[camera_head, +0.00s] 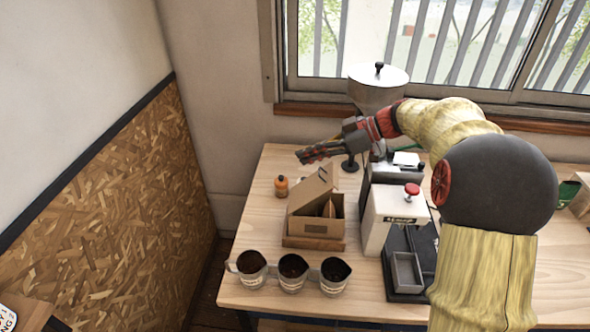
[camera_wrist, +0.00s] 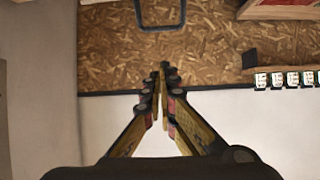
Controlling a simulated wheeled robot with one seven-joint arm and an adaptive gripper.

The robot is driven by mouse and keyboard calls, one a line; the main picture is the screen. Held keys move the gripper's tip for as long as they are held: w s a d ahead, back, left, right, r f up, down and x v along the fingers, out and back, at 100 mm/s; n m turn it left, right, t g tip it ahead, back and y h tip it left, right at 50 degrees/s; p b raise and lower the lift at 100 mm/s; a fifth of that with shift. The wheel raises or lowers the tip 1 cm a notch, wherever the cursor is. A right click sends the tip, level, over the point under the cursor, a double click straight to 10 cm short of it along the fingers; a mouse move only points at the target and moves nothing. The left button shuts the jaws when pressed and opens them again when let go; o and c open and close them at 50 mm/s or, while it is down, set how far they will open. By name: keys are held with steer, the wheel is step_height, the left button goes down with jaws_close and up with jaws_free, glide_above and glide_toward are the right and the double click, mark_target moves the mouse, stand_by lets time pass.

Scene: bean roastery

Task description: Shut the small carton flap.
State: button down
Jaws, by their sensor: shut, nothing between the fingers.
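The small brown carton (camera_head: 322,227) stands on the wooden table in the head view. Its flap (camera_head: 310,190) is up, tilted over the left side of the carton. A further cardboard piece shows inside the opening. My gripper (camera_head: 301,156) is shut and empty, above and behind the carton, pointing left. It does not touch the flap. In the wrist view my gripper (camera_wrist: 163,70) shows its fingertips together, facing the chipboard wall; the carton is not in that view.
Three cups of dark grounds (camera_head: 292,271) stand in front of the carton. A small orange bottle (camera_head: 281,186) stands behind it to the left. The grinder (camera_head: 392,215) stands close on the right. The chipboard wall (camera_head: 130,210) bounds the left.

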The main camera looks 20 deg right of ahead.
mark_target(330, 173)
steer(key=shift+t+y, duration=0.3)
steer(key=shift+y, duration=0.4)
steer(key=d+f+b, duration=0.1)
steer(key=d+b, duration=0.1)
steer(key=s+d+f+b, duration=0.1)
steer(key=d+b, duration=0.1)
steer(key=s+d+f+b, duration=0.1)
steer(key=d+b, duration=0.1)
steer(key=shift+s+f, duration=0.25)
steer(key=shift+f, duration=0.05)
steer(key=shift+s+d+f+b, duration=0.2)
steer(key=shift+d+f+b, duration=0.2)
steer(key=shift+d+b, duration=0.15)
steer(key=shift+s+d+f+b, duration=0.2)
steer(key=shift+d+f+b, duration=0.15)
steer(key=shift+d+b, duration=0.15)
